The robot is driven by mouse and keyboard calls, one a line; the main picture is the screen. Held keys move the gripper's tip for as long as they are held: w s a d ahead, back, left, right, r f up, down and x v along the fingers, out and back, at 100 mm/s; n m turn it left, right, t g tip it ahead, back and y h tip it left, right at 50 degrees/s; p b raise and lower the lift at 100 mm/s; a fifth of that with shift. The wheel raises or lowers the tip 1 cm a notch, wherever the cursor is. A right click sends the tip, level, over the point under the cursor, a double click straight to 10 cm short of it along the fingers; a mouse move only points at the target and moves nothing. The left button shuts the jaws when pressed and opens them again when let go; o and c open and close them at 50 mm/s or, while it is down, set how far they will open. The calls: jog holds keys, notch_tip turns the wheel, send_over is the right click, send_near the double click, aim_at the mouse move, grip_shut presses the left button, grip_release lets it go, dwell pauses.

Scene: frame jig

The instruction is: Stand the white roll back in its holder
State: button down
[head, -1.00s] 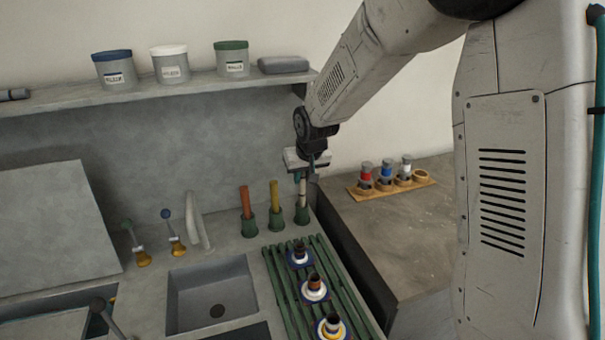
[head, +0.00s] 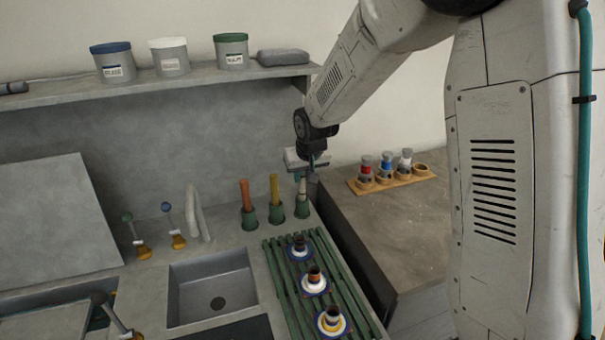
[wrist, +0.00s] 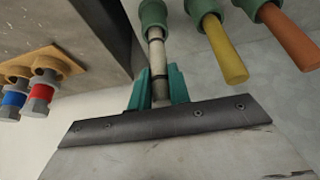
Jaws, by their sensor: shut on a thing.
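The white roll (wrist: 156,50) is pale with a dark band and stands with its lower end inside its green holder (wrist: 153,13). The head view shows the same holder (head: 302,209) as the rightmost of three on the counter. My gripper (wrist: 157,88) has its teal fingers on both sides of the roll's upper end, shut on it. In the head view my gripper (head: 302,176) is directly above the holder. The roll looks upright. How deep it sits is hidden by the holder's wall.
Next to it stand a yellow roll (head: 275,188) and an orange roll (head: 246,194) in green holders. A green slatted rack (head: 275,266) with several ringed pieces lies in front. A wooden rack (head: 366,188) with capped bottles is at right. A shelf (head: 200,82) runs behind.

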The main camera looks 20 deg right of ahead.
jog(key=shift+f, duration=0.1)
jog(key=shift+f, duration=0.6)
jog(key=c, duration=1.2)
grip_release()
jog(key=shift+c, duration=0.2)
jog(key=shift+r, duration=0.1)
jog(key=v, duration=0.7)
jog(key=shift+s+r, duration=0.15)
jog(key=shift+r, duration=0.15)
